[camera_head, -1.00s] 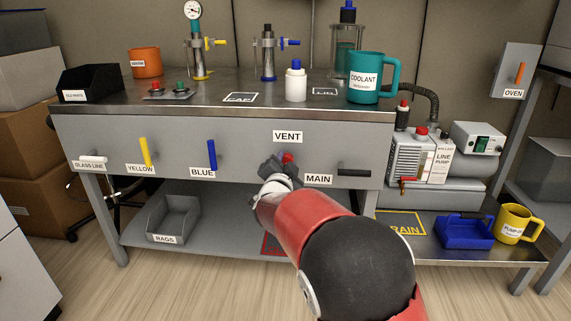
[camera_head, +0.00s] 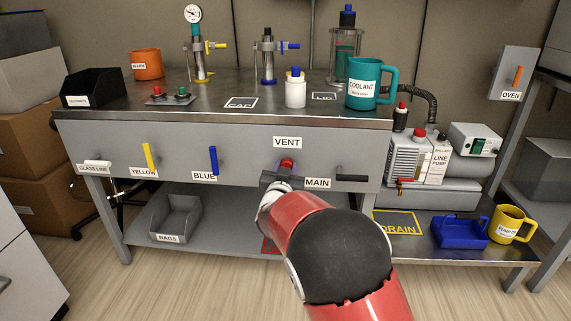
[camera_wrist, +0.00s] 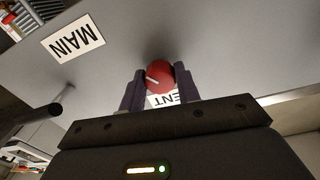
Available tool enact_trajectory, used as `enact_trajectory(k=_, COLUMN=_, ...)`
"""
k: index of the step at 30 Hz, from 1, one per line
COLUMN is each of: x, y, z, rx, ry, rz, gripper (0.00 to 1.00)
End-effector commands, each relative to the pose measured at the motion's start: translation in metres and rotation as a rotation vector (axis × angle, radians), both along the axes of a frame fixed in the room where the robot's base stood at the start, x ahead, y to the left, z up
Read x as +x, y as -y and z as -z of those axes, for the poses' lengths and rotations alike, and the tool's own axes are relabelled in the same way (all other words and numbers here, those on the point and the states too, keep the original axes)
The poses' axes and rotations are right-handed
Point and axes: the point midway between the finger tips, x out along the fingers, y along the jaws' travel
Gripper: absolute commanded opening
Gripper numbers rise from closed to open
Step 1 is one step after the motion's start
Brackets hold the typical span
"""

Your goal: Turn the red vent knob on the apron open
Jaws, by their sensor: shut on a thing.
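The red vent knob (camera_head: 287,163) sits on the grey apron (camera_head: 110,138) under the VENT label (camera_head: 288,142). In the wrist view the knob (camera_wrist: 160,75) shows a pale pointer line on its face, slanted in the picture. My gripper (camera_wrist: 160,88) has one finger on each side of the knob and is shut on it. In the head view my gripper (camera_head: 284,173) reaches the knob from below, and my red and black arm hides the area under it.
The MAIN label (camera_head: 317,183) and a dark lever handle (camera_head: 352,178) are close at the right of the knob. The blue handle (camera_head: 213,160) and yellow handle (camera_head: 150,157) are at the left. Cups and bottles stand on the bench top above.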

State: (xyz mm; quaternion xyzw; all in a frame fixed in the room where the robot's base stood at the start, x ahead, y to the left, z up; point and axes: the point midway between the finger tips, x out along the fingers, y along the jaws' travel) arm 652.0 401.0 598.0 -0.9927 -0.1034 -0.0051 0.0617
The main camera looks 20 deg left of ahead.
Motion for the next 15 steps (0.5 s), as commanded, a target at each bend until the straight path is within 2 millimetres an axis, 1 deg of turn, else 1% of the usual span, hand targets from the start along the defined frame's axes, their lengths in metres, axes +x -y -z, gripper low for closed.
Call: enact_trajectory(k=15, x=-0.0003, y=0.0003, z=-0.0013, rx=-0.473, ry=0.113, rz=-0.001, gripper=0.09)
